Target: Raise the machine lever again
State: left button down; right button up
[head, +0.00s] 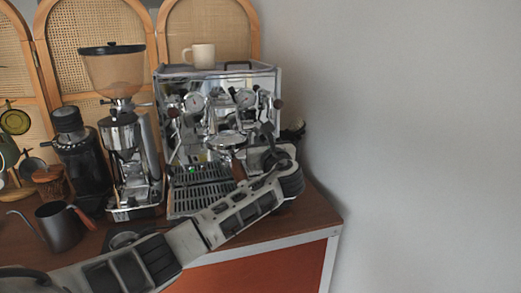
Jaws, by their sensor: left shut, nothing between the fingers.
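The chrome espresso machine (220,83) stands on the cart's wooden top, with two gauges and dark knobs on its front. Its group head (228,141) is at the front centre, with a wooden handle (238,170) below it. My left arm comes in from the lower left and bends back at the wrist. My left gripper (266,134) is shut and empty at the right side of the machine's front, close to the group head. The lever is hard to make out among the chrome parts and my gripper; I cannot tell its position or whether I touch it. My right gripper is not in view.
A grinder (125,140) with a clear hopper stands left of the machine, beside a black grinder (78,160). A grey kettle (58,226) is at the front left. A cream mug (203,56) sits on the machine. A bare wall (420,130) is on the right.

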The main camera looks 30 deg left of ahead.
pick_arm(q)
jog(key=shift+r, duration=0.6)
jog(key=shift+s+d+f, duration=0.15)
jog(key=shift+s+d, duration=0.15)
jog(key=s+a+v, duration=0.1)
jog(key=v, duration=0.8)
jog(key=shift+f, duration=0.45)
jog(key=shift+s, duration=0.1)
